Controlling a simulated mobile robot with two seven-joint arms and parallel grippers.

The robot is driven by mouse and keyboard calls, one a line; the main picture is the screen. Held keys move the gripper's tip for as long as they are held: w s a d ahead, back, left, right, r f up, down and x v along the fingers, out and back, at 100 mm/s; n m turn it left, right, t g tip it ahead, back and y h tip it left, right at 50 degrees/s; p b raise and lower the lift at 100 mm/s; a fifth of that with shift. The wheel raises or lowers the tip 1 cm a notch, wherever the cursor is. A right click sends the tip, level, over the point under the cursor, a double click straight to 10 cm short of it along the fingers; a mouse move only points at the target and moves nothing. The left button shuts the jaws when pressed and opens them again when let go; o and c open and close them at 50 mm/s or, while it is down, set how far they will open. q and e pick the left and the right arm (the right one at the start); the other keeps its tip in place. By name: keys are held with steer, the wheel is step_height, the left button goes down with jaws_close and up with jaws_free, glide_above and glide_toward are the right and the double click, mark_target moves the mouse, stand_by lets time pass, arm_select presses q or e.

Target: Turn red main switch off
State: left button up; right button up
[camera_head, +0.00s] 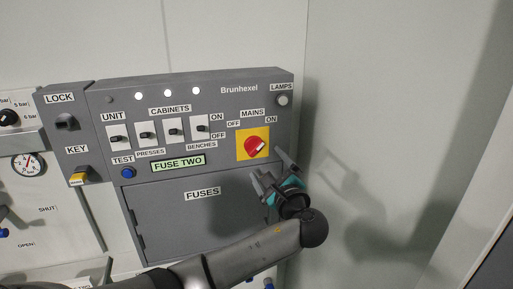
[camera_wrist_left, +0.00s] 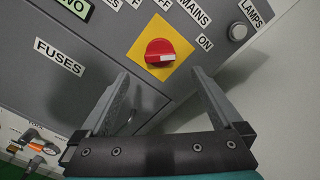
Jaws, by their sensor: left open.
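The red main switch (camera_head: 256,147) is a round knob on a yellow square plate (camera_head: 242,133) at the right of the grey panel, under the MAINS label. OFF is printed to its upper left and ON to its upper right. In the left wrist view the red knob (camera_wrist_left: 158,49) shows with its white mark pointing toward the ON label. My left gripper (camera_head: 268,168) is open and empty, just below and to the right of the knob. In the left wrist view its fingers (camera_wrist_left: 160,82) point toward the knob and are apart from it. My right gripper is not in view.
A LAMPS button (camera_head: 283,100) is near the upper right corner. A yellow key (camera_head: 78,179) sits left.

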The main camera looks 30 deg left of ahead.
mark_target(257, 150)
arm_select(q)
steer(key=x, duration=0.9)
steer(key=shift+w+a+p, duration=0.25)
steer(key=shift+p, duration=0.05)
steer(key=shift+c, duration=0.4)
steer(key=c, duration=1.3)
steer(key=shift+f, duration=0.1)
